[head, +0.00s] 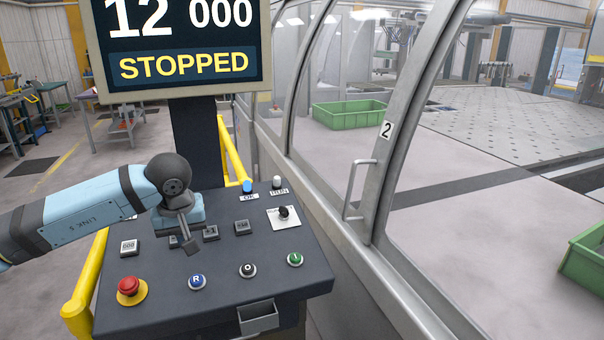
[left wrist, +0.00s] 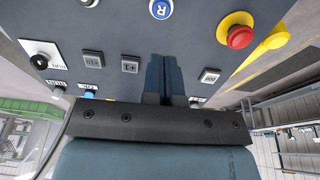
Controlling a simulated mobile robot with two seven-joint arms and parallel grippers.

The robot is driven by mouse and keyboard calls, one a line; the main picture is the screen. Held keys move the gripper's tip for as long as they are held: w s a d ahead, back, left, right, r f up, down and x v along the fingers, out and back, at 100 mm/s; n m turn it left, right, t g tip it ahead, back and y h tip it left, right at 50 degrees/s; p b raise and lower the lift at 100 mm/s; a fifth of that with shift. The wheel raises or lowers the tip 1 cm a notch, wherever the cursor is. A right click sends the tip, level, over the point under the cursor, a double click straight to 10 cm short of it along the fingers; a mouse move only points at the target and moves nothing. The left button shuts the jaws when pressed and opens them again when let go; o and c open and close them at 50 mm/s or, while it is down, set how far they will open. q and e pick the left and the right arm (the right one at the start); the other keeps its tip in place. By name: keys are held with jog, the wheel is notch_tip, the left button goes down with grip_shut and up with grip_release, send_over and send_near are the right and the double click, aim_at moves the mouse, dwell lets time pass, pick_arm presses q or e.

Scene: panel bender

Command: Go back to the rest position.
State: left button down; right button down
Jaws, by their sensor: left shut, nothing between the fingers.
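My left arm reaches in from the left in the head view. My left gripper (head: 190,246) is shut and empty, pointing down over the control panel (head: 262,275). In the left wrist view its closed fingers (left wrist: 165,72) lie together in front of the panel face. The fingers cover part of the row of grey square buttons in the head view. I cannot tell whether the tips touch the panel. My right gripper is not in view.
A red emergency button (head: 129,287), a blue R button (head: 197,281) and a black knob switch (head: 284,213) sit on the panel. A screen (head: 186,65) above reads STOPPED. Yellow rails (head: 83,290) flank the console. A glazed door with a handle (head: 358,190) stands right.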

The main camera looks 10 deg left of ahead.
pick_arm(q)
jog(key=s+d+f+n+t+h+p, duration=0.15)
jog(key=s+d+n+h, duration=0.25)
jog(key=d+n+h, duration=0.4)
jog(key=s+d+f+n+t+h, duration=0.1)
jog(key=s+d+f+n+h, duration=0.2)
jog(key=d+n+h, duration=0.45)
jog(key=s+d+f+n+t+h, duration=0.15)
jog(key=s+d+n+h, duration=0.25)
jog(key=d+n+h, duration=0.55)
jog(key=s+a+f+n+t+y, duration=0.15)
jog(key=f+n+t+y, duration=0.45)
jog(key=n, duration=0.6)
jog(key=a+f+n+t+y, duration=0.35)
jog(key=f+n+y, duration=0.25)
jog(key=n+y, duration=0.45)
jog(key=s+a+f+n+g+y, duration=0.2)
jog(key=s+f+n, duration=0.4)
jog(key=f+n, duration=0.1)
jog(key=s+a+f+n+g+y+p, duration=0.1)
jog(key=s+a+f+n+g+y, duration=0.1)
jog(key=s+f+n, duration=0.5)
jog(key=shift+a+f+n+g, duration=0.2)
jog(key=shift+f+n+g, duration=0.15)
jog(key=shift+f+n, duration=0.25)
